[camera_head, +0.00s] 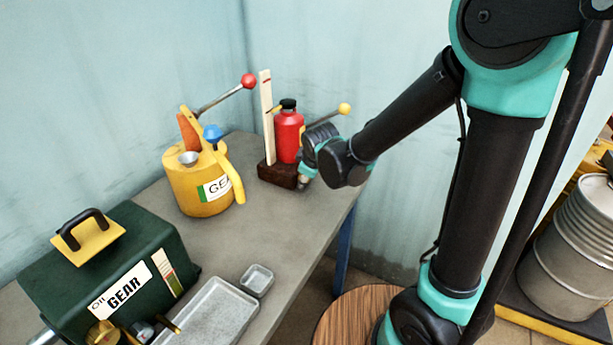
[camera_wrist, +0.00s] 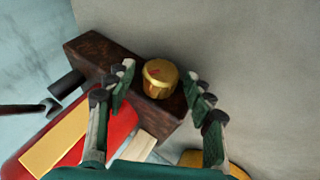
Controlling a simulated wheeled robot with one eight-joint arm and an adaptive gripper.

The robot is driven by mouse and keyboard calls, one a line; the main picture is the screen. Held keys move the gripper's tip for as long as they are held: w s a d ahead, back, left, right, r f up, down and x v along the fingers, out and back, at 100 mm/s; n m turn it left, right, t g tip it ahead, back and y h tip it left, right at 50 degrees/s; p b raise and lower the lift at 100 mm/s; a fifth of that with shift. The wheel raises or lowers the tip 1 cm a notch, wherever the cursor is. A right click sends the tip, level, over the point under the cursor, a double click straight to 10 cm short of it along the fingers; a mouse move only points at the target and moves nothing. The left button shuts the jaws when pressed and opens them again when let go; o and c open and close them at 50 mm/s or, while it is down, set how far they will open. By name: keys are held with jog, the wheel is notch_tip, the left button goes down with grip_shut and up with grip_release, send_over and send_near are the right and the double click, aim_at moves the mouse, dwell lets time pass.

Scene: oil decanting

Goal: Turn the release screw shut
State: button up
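The release screw is a round brass knob (camera_wrist: 160,78) on the dark brown base block (camera_wrist: 95,50) of a red jack, seen in the wrist view. In the head view the red bottle-shaped body (camera_head: 289,135) stands on that dark base (camera_head: 274,173) at the back right of the bench. My gripper (camera_head: 306,178) is low beside the base's right end. In the wrist view my gripper (camera_wrist: 160,72) is open, one finger on each side of the knob, with gaps showing. The knob is hidden in the head view.
A yellow oil can (camera_head: 185,190) stands left of the jack. A green gear-oil box (camera_head: 110,265), a metal tray (camera_head: 212,312) and a small dish (camera_head: 257,280) are nearer. A pale upright strip (camera_head: 265,105) and a yellow-knobbed lever (camera_head: 344,109) rise by the jack. The bench edge is close on the right.

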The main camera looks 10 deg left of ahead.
dwell(0.3)
jog(key=v, duration=1.2)
dwell(0.3)
